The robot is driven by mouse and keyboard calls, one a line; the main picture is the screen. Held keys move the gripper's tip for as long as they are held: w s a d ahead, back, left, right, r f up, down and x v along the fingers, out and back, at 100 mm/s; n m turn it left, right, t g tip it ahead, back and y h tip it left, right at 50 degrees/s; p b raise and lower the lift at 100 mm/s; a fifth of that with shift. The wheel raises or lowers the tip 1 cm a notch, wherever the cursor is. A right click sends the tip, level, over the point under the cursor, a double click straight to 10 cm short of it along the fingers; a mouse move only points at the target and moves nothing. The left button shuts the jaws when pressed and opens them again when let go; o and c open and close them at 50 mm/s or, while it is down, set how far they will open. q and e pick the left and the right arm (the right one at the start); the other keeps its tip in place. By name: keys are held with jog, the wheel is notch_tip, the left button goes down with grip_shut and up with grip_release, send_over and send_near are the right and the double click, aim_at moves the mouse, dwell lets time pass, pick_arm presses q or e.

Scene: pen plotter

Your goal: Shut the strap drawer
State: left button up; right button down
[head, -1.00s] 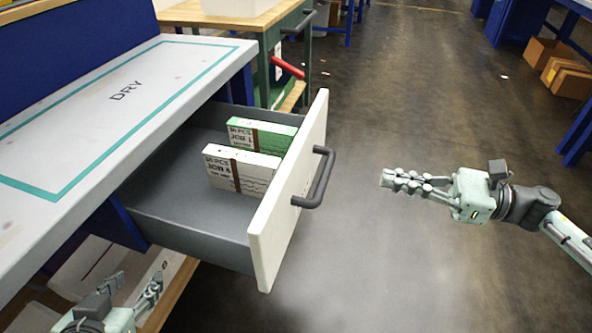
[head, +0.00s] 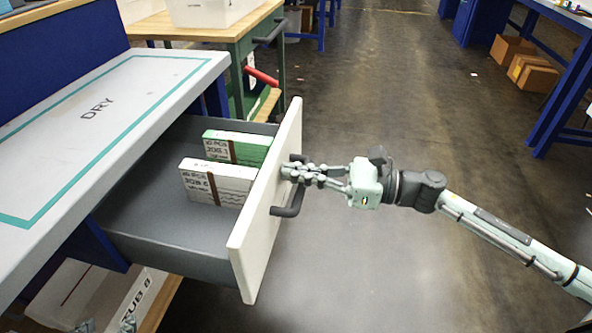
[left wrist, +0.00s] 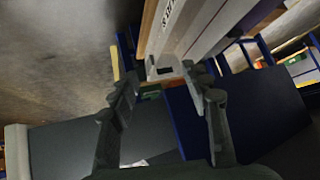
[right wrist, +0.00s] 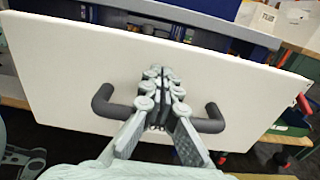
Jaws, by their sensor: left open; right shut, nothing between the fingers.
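The drawer is pulled well out from under the table, and its white front (head: 262,225) faces right in the head view. A dark bar handle (head: 290,210) is fixed on that front. A white strapped bundle (head: 215,182) and a green strapped bundle (head: 237,147) stand inside the drawer. My right gripper (head: 288,172) is shut and empty, its fingertips at the drawer front by the handle. In the right wrist view the shut fingers (right wrist: 160,75) lie over the handle's middle against the white front (right wrist: 200,70); contact is unclear. My left gripper (left wrist: 160,100) is open and empty, low beside the table.
The table (head: 150,85) marked DRY overhangs the drawer. A white bin (head: 110,290) sits on the shelf below. A wooden bench (head: 235,30) with a red handle (head: 262,77) stands behind the drawer.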

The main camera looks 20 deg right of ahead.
aim_at(180, 166)
jog(key=shift+w+a, duration=0.1)
jog(key=shift+a, duration=0.05)
jog(key=x, duration=0.8)
jog(key=shift+w+a+r, duration=0.15)
jog(key=shift+w+a, duration=0.1)
jog(key=p+x, duration=0.1)
jog(key=x, duration=1.2)
jog(key=shift+w+a, duration=0.2)
jog(key=shift+a, duration=0.1)
jog(key=shift+w+a, duration=0.45)
jog(key=shift+a, duration=0.15)
pick_arm(q)
jog(key=s+a+f+g, duration=0.1)
jog(key=s+a+f+g+y, duration=0.1)
jog(key=s+a, duration=0.1)
jog(key=shift+s, duration=0.2)
